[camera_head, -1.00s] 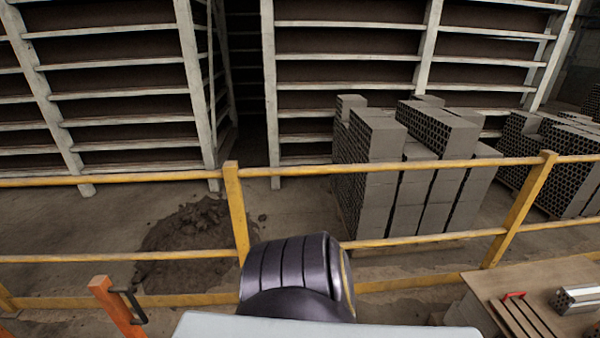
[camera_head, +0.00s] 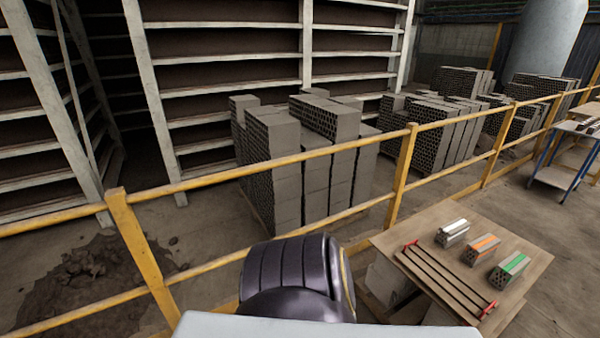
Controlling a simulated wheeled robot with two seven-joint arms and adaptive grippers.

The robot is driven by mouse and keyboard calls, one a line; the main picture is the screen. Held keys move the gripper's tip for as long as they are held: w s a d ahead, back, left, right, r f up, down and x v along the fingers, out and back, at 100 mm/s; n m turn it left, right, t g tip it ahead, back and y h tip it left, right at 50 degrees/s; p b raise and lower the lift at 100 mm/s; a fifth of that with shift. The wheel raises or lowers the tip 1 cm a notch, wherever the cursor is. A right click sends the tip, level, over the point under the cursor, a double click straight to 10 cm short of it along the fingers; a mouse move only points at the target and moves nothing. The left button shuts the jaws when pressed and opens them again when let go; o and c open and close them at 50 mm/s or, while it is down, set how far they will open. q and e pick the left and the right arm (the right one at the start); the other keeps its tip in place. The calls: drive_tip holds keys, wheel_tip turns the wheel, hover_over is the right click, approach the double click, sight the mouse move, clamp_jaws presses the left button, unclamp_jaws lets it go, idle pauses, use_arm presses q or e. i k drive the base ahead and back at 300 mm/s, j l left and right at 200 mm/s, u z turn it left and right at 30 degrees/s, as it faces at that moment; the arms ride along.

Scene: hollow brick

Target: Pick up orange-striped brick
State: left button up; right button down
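The orange-striped brick (camera_head: 481,249) lies on the wooden table (camera_head: 440,217) at the lower right. It is a grey hollow brick with an orange band on top. It lies between a white-striped brick (camera_head: 453,231) and a green-striped brick (camera_head: 510,268), apart from both. Neither of my grippers is in view. Only a dark rounded part and a pale panel of my own body show at the bottom middle.
A red-ended rack of dark bars (camera_head: 447,279) lies on the table left of the bricks. A yellow railing (camera_head: 403,175) runs between me and stacked grey bricks (camera_head: 275,170). A blue-legged table (camera_head: 560,177) stands at the far right. A dirt pile (camera_head: 90,280) lies left.

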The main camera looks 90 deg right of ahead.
sight(478, 250)
drive_tip(key=z, duration=4.35)
drive_tip(key=i+l, duration=0.55)
